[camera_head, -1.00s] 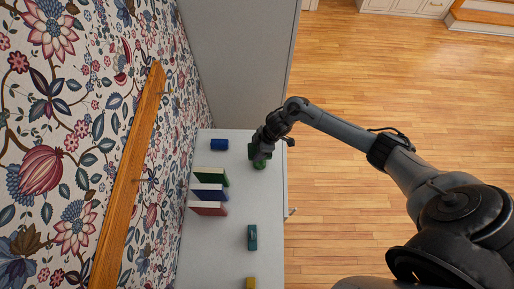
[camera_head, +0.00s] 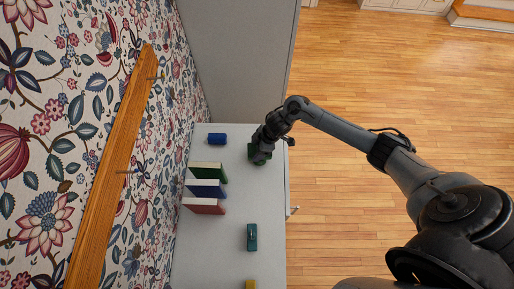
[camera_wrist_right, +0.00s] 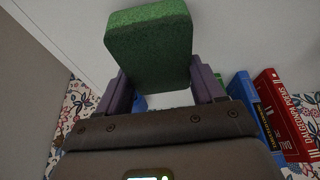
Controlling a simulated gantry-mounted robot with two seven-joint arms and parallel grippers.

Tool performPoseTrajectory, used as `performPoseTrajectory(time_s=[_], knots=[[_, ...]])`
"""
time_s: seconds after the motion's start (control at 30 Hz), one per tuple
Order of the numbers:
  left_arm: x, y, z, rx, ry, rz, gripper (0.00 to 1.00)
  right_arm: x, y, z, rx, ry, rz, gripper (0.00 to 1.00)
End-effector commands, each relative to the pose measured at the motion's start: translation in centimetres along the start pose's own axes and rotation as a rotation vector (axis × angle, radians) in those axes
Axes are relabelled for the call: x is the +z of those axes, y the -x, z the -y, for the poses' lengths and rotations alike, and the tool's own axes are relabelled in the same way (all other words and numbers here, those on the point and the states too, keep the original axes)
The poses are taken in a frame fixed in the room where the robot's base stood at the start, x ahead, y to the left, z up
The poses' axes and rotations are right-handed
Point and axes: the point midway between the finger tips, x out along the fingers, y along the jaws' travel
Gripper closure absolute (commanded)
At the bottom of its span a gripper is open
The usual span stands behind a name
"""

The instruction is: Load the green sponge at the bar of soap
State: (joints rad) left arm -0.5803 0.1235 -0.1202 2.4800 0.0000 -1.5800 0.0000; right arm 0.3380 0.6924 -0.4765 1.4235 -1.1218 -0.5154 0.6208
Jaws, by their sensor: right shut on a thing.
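The green sponge (camera_wrist_right: 150,45) is a thick block held between the two fingers of my right gripper (camera_head: 260,157), as the right wrist view shows. In the head view the gripper is over the far part of the light grey cabinet top (camera_head: 232,190), and the arm mostly covers the sponge. I cannot tell whether the sponge touches the top. I cannot surely pick out the bar of soap; small blue (camera_head: 217,139), teal (camera_head: 252,237) and yellow (camera_head: 251,284) things lie on the top. My left gripper is not in view.
Green (camera_head: 210,170), blue (camera_head: 207,188) and red (camera_head: 205,206) books stand in a row left of the gripper. A tall grey panel (camera_head: 240,60) rises at the far end. Flowered wall with a wooden rail (camera_head: 115,170) bounds the left. Wood floor lies right.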

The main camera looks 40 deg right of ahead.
Motion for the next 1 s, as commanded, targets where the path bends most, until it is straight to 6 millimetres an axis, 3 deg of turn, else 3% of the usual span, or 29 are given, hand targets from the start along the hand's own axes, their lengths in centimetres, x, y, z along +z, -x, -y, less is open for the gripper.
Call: performPoseTrajectory(time_s=[1.0], knots=[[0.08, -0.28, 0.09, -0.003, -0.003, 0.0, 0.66, 0.19, -0.5, 0.01, 0.0, 0.0, 0.0, 0.57]])
